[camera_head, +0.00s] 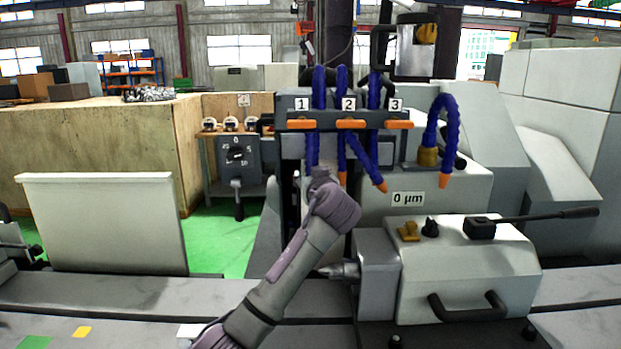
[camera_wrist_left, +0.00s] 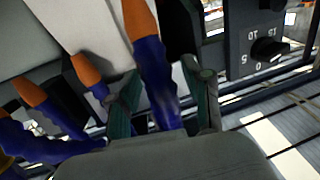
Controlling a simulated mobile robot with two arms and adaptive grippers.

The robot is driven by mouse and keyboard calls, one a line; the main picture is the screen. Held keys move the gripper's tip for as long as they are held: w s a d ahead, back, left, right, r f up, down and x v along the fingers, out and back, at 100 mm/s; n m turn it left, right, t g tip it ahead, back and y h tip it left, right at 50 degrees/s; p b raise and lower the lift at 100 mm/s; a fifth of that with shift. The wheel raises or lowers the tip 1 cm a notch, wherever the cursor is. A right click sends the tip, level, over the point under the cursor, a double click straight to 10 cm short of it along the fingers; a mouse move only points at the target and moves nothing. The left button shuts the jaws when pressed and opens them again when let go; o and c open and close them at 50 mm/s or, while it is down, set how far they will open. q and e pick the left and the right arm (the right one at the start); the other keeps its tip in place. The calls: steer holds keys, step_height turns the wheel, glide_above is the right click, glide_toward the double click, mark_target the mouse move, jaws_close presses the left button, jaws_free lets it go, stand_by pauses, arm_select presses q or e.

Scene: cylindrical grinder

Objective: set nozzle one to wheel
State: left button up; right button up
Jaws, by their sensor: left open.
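Nozzle one (camera_head: 312,150) is the blue hose below the number 1 label (camera_head: 301,104). It hangs down, and its lower end is hidden behind my left gripper (camera_head: 318,176) in the head view. In the left wrist view, a blue hose with an orange tip (camera_wrist_left: 160,83) runs between the two spread fingers of my left gripper (camera_wrist_left: 166,84). The fingers are open on either side of it; I cannot tell whether one touches it. The wheel is not clearly visible behind my arm. My right gripper is not in view.
Two other orange-tipped blue nozzles (camera_head: 366,155) hang just right of my gripper. Orange valve levers (camera_head: 351,124) sit above. A thicker blue hose (camera_head: 446,112) arches farther right. The grey housing with a black handle (camera_head: 470,265) stands right of my arm. A dial box (camera_head: 240,157) is at left.

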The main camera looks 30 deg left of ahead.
arm_select(q)
steer(key=v, duration=1.2)
steer(key=shift+r, duration=0.1)
